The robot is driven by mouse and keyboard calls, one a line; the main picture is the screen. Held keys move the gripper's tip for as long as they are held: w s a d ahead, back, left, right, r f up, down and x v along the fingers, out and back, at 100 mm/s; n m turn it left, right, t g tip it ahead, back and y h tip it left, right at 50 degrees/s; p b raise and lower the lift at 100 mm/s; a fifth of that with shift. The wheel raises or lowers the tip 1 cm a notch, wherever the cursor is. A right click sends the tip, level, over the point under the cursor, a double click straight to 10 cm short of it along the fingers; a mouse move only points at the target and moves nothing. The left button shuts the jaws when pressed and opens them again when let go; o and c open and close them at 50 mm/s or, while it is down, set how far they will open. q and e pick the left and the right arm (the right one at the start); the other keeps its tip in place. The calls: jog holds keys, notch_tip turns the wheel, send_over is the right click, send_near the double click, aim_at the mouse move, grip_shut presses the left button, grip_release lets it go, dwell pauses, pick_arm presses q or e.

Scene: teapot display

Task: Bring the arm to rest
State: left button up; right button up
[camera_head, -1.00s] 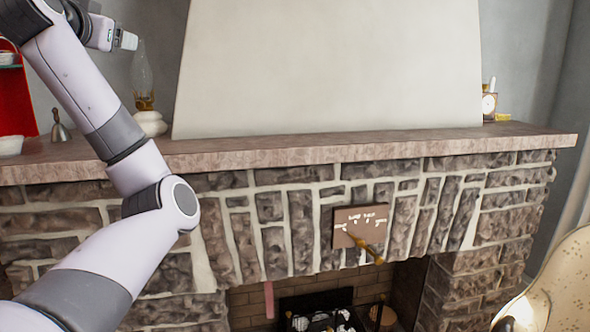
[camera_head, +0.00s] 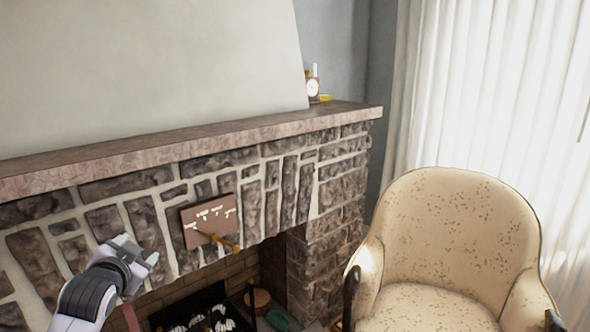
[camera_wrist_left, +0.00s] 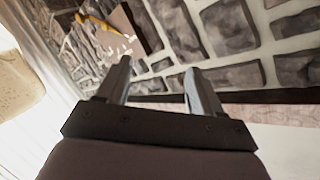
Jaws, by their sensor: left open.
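My left gripper (camera_head: 135,252) shows at the lower left of the head view, in front of the stone fireplace. In the left wrist view my left gripper (camera_wrist_left: 157,70) has its two fingers apart, with nothing between them. Past the fingers lies the stone wall (camera_wrist_left: 230,75), seen tilted. My right gripper is in neither view.
A stone mantel (camera_head: 190,146) runs above the fireplace. A brown plaque (camera_head: 210,220) with a yellow-handled item hangs right of the gripper. A cream armchair (camera_head: 450,230) stands at right, before white curtains (camera_head: 490,80). A small clock (camera_head: 312,88) sits on the mantel's right end.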

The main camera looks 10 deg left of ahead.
pick_arm(q)
jog(key=s+d+f+h, duration=0.1)
jog(key=s+d+f, duration=0.15)
jog(key=f, duration=0.25)
jog(key=s+d+f+h, duration=0.1)
jog(key=s+d+f, duration=0.15)
jog(key=f, duration=0.25)
jog(key=s+d+f+g+h, duration=0.1)
jog(key=s+d+f+h, duration=0.1)
jog(key=s+d+f, duration=0.6)
jog(key=s+d+f+n+g+h, duration=0.1)
jog(key=s+d+f+g+h, duration=0.1)
jog(key=s+d+f, duration=0.6)
jog(key=s+f+h, duration=0.1)
jog(key=s, duration=0.4)
jog(key=shift+s+d+f+p, duration=0.15)
jog(key=shift+d+f+p, duration=0.05)
jog(key=shift+f+p, duration=0.15)
